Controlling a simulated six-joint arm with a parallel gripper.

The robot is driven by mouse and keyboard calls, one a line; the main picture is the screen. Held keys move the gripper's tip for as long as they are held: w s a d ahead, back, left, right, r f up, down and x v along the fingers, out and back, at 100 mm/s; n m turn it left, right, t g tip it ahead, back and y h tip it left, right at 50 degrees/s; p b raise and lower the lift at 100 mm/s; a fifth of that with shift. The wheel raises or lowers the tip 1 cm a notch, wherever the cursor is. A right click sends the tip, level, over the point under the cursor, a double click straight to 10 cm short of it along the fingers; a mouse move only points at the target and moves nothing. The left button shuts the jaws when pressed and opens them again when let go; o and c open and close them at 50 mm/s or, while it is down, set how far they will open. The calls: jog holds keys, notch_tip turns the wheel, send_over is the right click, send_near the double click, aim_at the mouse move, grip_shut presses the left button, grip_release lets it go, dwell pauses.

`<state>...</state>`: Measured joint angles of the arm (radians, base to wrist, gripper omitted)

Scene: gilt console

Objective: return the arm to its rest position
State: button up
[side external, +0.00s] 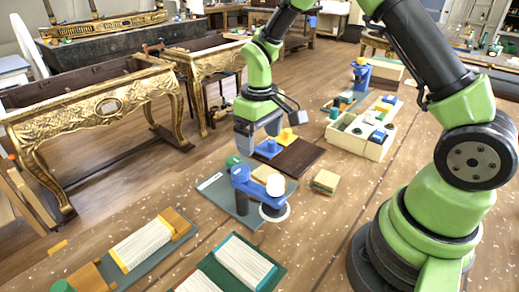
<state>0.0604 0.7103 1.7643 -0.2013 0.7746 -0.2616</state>
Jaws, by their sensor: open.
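My gripper (257,134) hangs from my green and black arm near the middle of the side external view. It points downward, with its jaws open and nothing visible between them. It is above and behind a blue stand-like piece (241,178) with a white round part, and left of a dark brown board (299,157). The gap between gripper and board is hard to judge from this angle. My arm's base stands at the right.
A cream divided tray (345,147) holds several small items right of the board. A small yellowish block (326,182) lies nearby. Book-like blocks on boards (140,243) lie at the front left. Gilt console tables (90,108) stand at the left.

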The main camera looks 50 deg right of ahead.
jog(key=shift+r, duration=0.2)
jog(key=s+a+r+m+t+y, duration=0.1)
jog(key=s+a+r+t, duration=0.1)
jog(key=s+r, duration=0.5)
jog(key=s+a+r+m+t, duration=0.1)
jog(key=s+r+m+t, duration=0.2)
jog(key=r, duration=0.7)
jog(key=s+a+r+t+y, duration=0.1)
jog(key=s+t, duration=0.1)
jog(key=s, duration=0.6)
jog(key=shift+s+a+r, duration=0.35)
jog(key=shift+r, duration=0.05)
